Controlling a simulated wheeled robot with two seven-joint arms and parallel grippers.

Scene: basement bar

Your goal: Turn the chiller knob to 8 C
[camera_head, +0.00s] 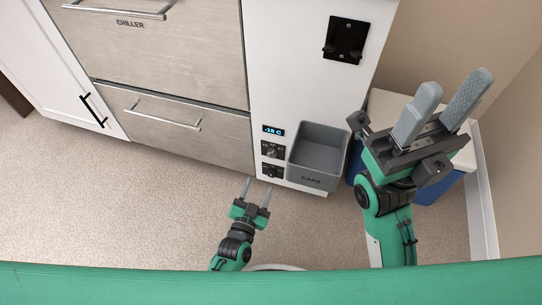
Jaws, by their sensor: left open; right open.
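The chiller (180,60) is a metal-fronted unit with two drawers, and the upper drawer carries the word CHILLER. On the white panel to its right, a small display (273,130) reads -18 C. Below it are two dark knobs, an upper knob (272,150) and a lower knob (272,171); their markings are too small to read. My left gripper (257,188) is open and empty, low in front of the panel, just below the lower knob in the picture. My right gripper (450,95) is open and empty, raised at the right, away from the knobs.
A grey bin (318,180) marked CAPS is on the panel just right of the knobs. A black bracket (346,40) is higher up. A blue container with a pale top (462,160) stands behind my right arm. The floor (130,200) at left is clear.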

